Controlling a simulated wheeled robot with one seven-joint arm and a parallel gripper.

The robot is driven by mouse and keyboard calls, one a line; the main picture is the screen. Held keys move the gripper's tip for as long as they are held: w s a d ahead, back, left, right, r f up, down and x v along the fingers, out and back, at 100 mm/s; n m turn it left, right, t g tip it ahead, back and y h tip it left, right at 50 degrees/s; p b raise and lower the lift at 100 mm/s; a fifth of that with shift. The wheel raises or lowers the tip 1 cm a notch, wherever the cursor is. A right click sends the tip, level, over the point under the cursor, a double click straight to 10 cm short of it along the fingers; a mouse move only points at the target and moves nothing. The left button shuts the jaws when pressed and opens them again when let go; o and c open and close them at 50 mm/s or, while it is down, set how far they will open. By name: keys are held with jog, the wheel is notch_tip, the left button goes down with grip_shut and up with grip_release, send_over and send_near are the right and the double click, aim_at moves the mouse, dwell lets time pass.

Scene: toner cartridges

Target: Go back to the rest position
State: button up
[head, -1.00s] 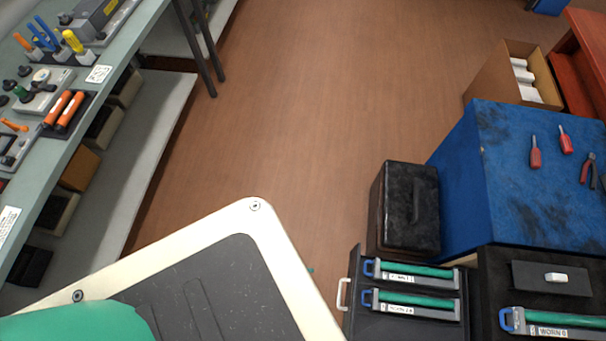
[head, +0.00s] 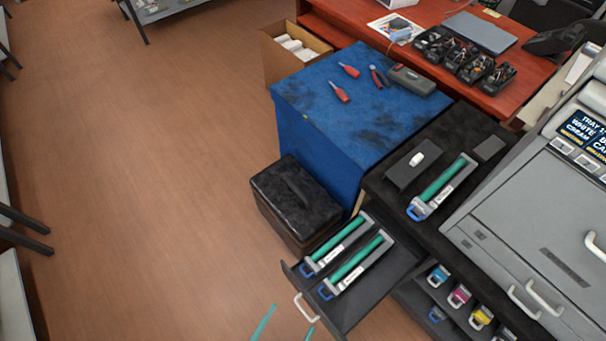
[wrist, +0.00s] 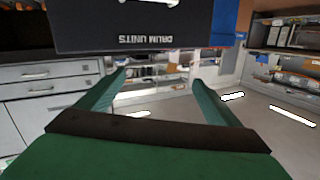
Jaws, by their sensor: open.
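My gripper (wrist: 160,82) shows in the wrist view, with its two green fingers spread apart and nothing between them. The dark front of a drawer marked "DRUM UNITS" (wrist: 150,22) is above and beyond the fingers in that view. There, the pulled-out dark drawer (head: 385,292) holds two green drum units (head: 340,240) with blue handles. Another drum unit (head: 443,185) lies on the black top beside a small dark block with a white piece on it.
A black case (head: 297,195) stands on the floor by the blue cabinet (head: 350,95). A large grey printer (head: 530,200) stands at the right, with coloured cartridges below. A red desk (head: 440,50) is at the back. Brown floor (head: 150,170) is open at the left.

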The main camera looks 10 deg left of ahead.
jog(key=w+d+r+n+y, duration=0.1)
jog(key=d+r+n+y, duration=0.1)
jog(key=r, duration=0.7)
jog(key=w+d+r+n+g+y, duration=0.1)
jog(key=w+d+r+n+y, duration=0.1)
jog(key=r, duration=0.7)
jog(key=shift+d+n+y, duration=0.3)
jog(key=shift+d+n, duration=0.2)
jog(key=shift+d, duration=0.65)
